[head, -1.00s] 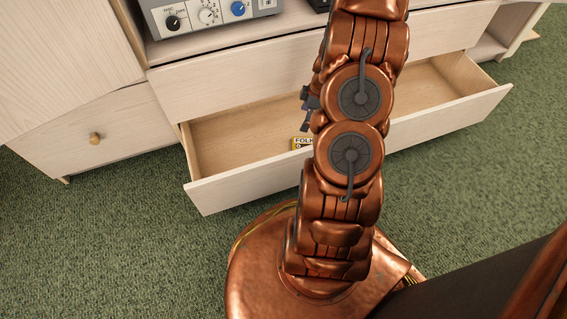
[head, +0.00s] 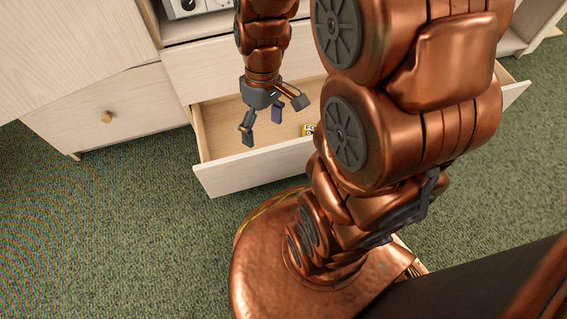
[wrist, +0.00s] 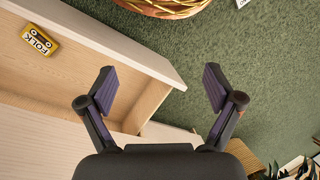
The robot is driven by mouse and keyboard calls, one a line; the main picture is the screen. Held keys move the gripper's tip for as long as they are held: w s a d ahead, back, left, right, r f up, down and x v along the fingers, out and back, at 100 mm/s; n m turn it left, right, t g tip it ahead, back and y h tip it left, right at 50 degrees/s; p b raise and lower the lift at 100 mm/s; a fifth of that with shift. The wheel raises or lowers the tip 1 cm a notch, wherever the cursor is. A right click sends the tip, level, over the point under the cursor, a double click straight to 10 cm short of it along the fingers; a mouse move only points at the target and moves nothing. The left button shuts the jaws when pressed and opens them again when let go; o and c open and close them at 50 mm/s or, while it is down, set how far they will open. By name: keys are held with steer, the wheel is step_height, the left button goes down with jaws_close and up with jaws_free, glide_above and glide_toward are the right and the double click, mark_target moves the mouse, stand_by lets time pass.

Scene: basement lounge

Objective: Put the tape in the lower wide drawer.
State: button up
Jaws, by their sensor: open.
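The tape, a yellow cassette marked FOLK (wrist: 40,41), lies on the floor of the lower wide drawer (head: 250,168). In the head view only a small part of the tape (head: 309,129) shows, beside my arm. The drawer is pulled out, and its pale front panel also shows in the wrist view (wrist: 125,50). My gripper (head: 272,122) is open and empty over the left part of the drawer, to the left of the tape. In the wrist view my gripper (wrist: 160,78) has its fingers spread, with nothing between them.
A closed wide drawer (head: 215,75) is above the open one. A cabinet door with a round knob (head: 107,117) stands at the left. A grey device with dials (head: 195,7) sits on the shelf above. Green carpet (head: 120,220) in front is clear.

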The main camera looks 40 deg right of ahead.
steer(key=s+a+r+m+h, duration=0.1)
steer(key=s+r, duration=0.1)
steer(key=s, duration=0.4)
steer(key=s+a+r+m+g+h, duration=0.1)
steer(key=s+a+r+m, duration=0.1)
steer(key=s, duration=0.4)
steer(key=shift+s+a+m, duration=0.2)
steer(key=shift+a+m, duration=0.05)
steer(key=shift+m, duration=0.05)
steer(key=shift+r, duration=0.2)
